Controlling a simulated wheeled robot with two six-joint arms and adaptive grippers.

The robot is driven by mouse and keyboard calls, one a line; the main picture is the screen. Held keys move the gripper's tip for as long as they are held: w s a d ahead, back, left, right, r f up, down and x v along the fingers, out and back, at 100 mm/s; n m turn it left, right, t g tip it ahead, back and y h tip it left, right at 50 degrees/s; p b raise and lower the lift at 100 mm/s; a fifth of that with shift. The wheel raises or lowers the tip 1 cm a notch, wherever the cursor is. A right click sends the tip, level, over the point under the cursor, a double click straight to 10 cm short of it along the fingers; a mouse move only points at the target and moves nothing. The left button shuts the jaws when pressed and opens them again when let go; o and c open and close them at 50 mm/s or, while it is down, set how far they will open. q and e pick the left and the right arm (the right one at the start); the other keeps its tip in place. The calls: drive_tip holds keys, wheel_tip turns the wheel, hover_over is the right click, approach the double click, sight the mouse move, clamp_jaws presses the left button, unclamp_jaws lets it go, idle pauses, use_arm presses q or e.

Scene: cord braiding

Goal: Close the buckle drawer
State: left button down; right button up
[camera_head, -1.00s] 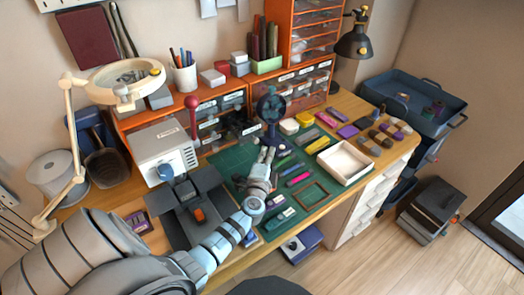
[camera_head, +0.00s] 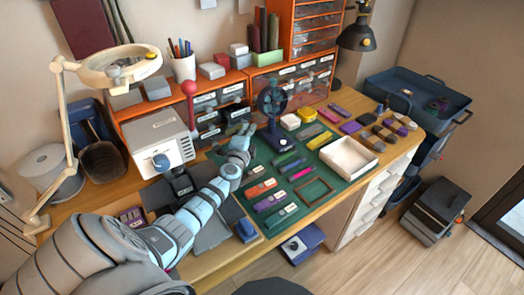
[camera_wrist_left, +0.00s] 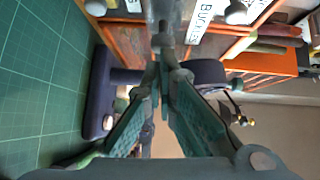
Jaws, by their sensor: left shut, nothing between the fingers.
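The buckle drawer shows in the left wrist view as a clear front with a white label reading "BUCKL..." (camera_wrist_left: 202,16), at the top of the picture. How far it stands out cannot be told. In the head view the small-drawer cabinet (camera_head: 182,116) stands at the back of the bench, with clear drawers and white labels. My left gripper (camera_head: 245,128) is in front of these drawers, low over the green mat. In the left wrist view its fingers (camera_wrist_left: 161,58) are shut and empty, their tips close to the drawer fronts; contact cannot be told. My right gripper is out of view.
A dark blue fan-like stand (camera_head: 272,105) is just right of my left gripper. A grey-white box machine (camera_head: 157,140) stands to the left. Coloured pieces and a white tray (camera_head: 349,157) lie on the green mat (camera_head: 237,196). A red-topped post (camera_head: 190,88) stands by the cabinet.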

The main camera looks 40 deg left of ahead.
use_arm(q)
drive_tip(key=a, duration=0.1)
drive_tip(key=a+b, duration=0.1)
drive_tip(key=w+a, duration=0.1)
drive_tip(key=shift+w+a+f+b, duration=0.1)
drive_tip(key=shift+a+f+b, duration=0.2)
drive_tip(key=shift+f+b, duration=0.1)
drive_tip(key=shift+a+r, duration=0.2)
drive_tip(key=shift+a, duration=0.15)
drive_tip(key=shift+r, duration=0.3)
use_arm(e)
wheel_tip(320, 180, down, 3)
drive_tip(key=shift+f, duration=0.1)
use_arm(q)
drive_tip(key=shift+d, duration=0.1)
drive_tip(key=shift+d+p, duration=0.3)
drive_tip(key=d+p, duration=0.2)
drive_tip(key=d, duration=0.1)
drive_tip(key=p, duration=0.2)
approach(242, 123)
drive_tip(key=d, duration=0.2)
drive_tip(key=s+d, duration=0.1)
drive_tip(key=d, duration=0.1)
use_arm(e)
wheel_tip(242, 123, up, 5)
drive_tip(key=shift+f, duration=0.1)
